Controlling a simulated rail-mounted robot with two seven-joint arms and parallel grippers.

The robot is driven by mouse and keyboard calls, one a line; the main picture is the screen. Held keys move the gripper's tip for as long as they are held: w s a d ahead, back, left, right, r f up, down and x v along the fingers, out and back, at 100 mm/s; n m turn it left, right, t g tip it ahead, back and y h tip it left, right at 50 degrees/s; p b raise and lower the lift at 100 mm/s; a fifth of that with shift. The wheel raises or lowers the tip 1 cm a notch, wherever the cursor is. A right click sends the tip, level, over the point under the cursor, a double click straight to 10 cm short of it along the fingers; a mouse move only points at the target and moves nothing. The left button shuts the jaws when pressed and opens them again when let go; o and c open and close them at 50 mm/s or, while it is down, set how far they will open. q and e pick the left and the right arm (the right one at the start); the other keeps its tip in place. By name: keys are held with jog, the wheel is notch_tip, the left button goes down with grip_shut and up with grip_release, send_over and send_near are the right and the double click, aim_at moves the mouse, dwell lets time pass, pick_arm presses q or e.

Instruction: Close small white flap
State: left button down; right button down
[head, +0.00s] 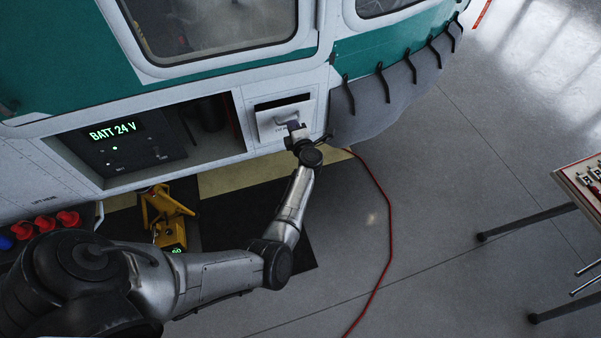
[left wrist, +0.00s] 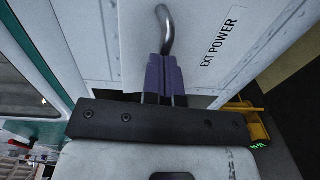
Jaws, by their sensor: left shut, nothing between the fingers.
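The small white flap (head: 268,124) is on the helicopter's side, right of the open battery bay. A dark gap shows along its top edge, so it stands at least slightly open. In the left wrist view the flap (left wrist: 200,55) carries an EXT POWER label and a curved metal handle (left wrist: 166,28). My left gripper (head: 293,126) is at the front of the flap. Its purple fingers (left wrist: 162,70) are shut and empty, right by the handle's end. I cannot tell whether they touch the handle or flap. My right gripper is not in view.
The open bay with a BATT 24 V panel (head: 115,140) is left of the flap. A yellow device (head: 165,212) stands on the floor below. A red cable (head: 388,215) runs across the floor. A table (head: 578,178) is at the right edge.

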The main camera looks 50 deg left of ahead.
aim_at(287, 113)
pick_arm(q)
jog(key=shift+w+a+r+h+p, duration=0.2)
jog(key=shift+a+r+h+p, duration=0.1)
jog(key=shift+a+r+p, duration=0.15)
jog(key=shift+w+a+r+p, duration=0.25)
jog(key=shift+a+p, duration=0.1)
jog(key=shift+a, duration=0.2)
jog(key=shift+w+a, duration=0.1)
jog(key=shift+a, duration=0.2)
jog(key=shift+p, duration=0.35)
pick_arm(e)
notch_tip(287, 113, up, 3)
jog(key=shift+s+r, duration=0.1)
pick_arm(q)
jog(key=shift+a+f, duration=0.1)
jog(key=shift+d, duration=0.25)
jog(key=v, duration=0.7)
jog(key=shift+p, duration=0.3)
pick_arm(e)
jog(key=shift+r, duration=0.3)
